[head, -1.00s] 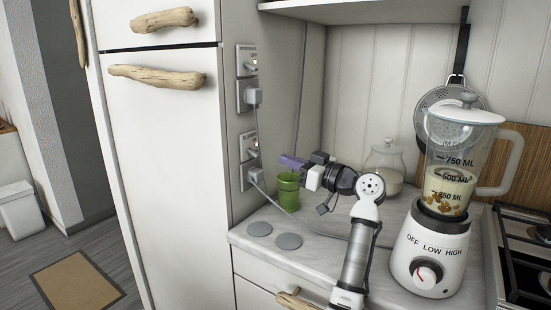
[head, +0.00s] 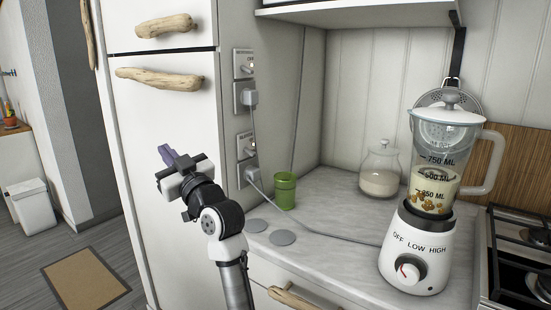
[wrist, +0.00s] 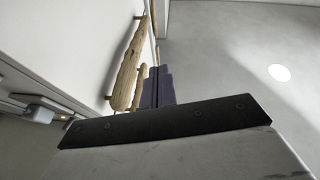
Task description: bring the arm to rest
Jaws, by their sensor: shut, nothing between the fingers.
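My gripper (head: 167,155) is in the head view, in front of the white cabinet front and left of the wall sockets. Its purple fingers are together with nothing between them, and they point up and to the left. In the wrist view the shut fingers (wrist: 158,87) show beyond a dark plate, with driftwood handles beside them to the left. My arm rises from the bottom of the head view, bent at a white joint, in front of the counter's left end. My gripper is apart from the counter items.
A green cup (head: 285,190), a lidded glass jar (head: 380,172) and a blender (head: 418,240) stand on the counter (head: 335,205). Cords run from the wall sockets (head: 245,97). Driftwood handles (head: 160,79) stick out from the cabinet. A stove (head: 520,250) is at the right.

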